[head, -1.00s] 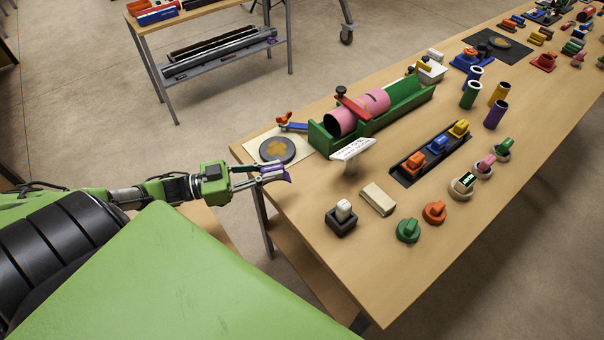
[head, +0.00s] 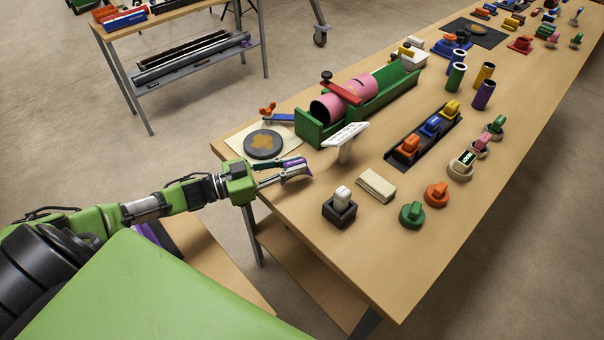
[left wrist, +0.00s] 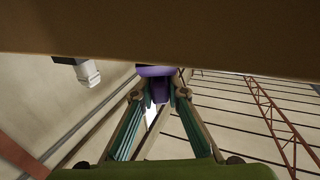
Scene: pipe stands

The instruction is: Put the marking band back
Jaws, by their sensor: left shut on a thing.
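My left gripper (head: 290,174) is shut on a small purple piece (head: 296,166); I cannot tell for certain that it is the marking band. The gripper is at the table's near left edge, just in front of the round dark disc and left of the white sloped plate. In the left wrist view the purple piece (left wrist: 156,72) sits between the fingertips (left wrist: 158,92), and its full shape is hidden. A pink pipe (head: 345,98) lies in a green trough stand (head: 385,106) under a red clamp bar (head: 343,88). My right gripper is not in view.
A dark disc (head: 264,144) with a tan patch lies left of the stand. A white sloped plate (head: 345,135) stands on a post close to my gripper. A dark block with a white knob (head: 340,208), a cream block (head: 376,185) and several coloured knobs stand right. The front table corner is clear.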

